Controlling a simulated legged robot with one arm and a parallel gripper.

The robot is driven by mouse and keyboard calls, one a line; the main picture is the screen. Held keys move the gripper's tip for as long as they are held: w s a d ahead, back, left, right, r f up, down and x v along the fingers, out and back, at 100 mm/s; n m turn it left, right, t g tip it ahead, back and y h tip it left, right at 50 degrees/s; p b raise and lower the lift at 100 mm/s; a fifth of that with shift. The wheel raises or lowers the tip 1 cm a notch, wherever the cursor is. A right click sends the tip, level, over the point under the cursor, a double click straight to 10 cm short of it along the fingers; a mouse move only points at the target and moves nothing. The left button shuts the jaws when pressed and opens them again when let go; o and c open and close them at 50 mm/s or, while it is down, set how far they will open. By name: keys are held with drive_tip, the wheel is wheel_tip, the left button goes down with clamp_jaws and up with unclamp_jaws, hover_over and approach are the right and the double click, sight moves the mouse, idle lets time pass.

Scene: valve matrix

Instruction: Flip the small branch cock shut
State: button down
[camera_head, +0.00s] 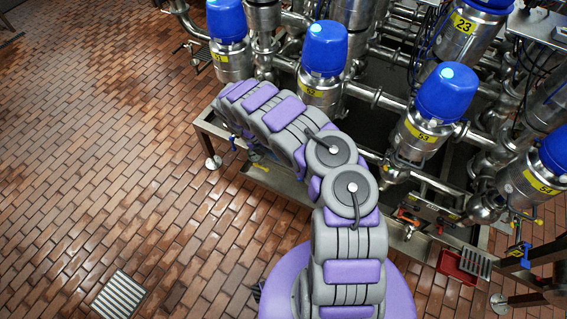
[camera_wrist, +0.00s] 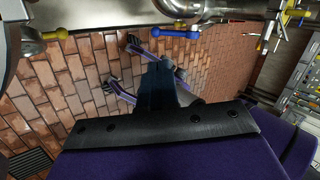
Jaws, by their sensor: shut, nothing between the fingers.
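In the wrist view my gripper (camera_wrist: 162,68) shows as two dark fingers close together beyond a black bolted bracket. They are shut and empty, pointing up the picture toward the brick floor. A small blue lever (camera_wrist: 174,33) with a rounded end sits above the fingertips, apart from them, under a metal fitting. A yellow lever (camera_wrist: 50,35) is at the upper left. I cannot tell for certain which is the small branch cock. In the head view my arm reaches up and left to the valve frame and hides my gripper. A small blue lever (camera_head: 232,143) shows beside the arm.
Several blue-capped valves, including one (camera_head: 325,50) behind my arm, stand on steel pipes. A steel drip tray (camera_head: 275,183) edges the frame. More yellow handles (camera_wrist: 296,13) show at the upper right. The brick floor (camera_head: 100,130) is open at left, with a drain grate (camera_head: 119,296).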

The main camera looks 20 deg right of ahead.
drive_tip(key=b+x, duration=0.1)
drive_tip(key=x, duration=0.3)
drive_tip(key=b+x, duration=0.1)
drive_tip(key=x, duration=0.3)
drive_tip(key=d+r+b+x, duration=0.1)
drive_tip(key=x, duration=0.4)
drive_tip(key=shift+s, duration=0.3)
drive_tip(key=shift+a, duration=0.4)
drive_tip(key=shift+b, duration=0.3)
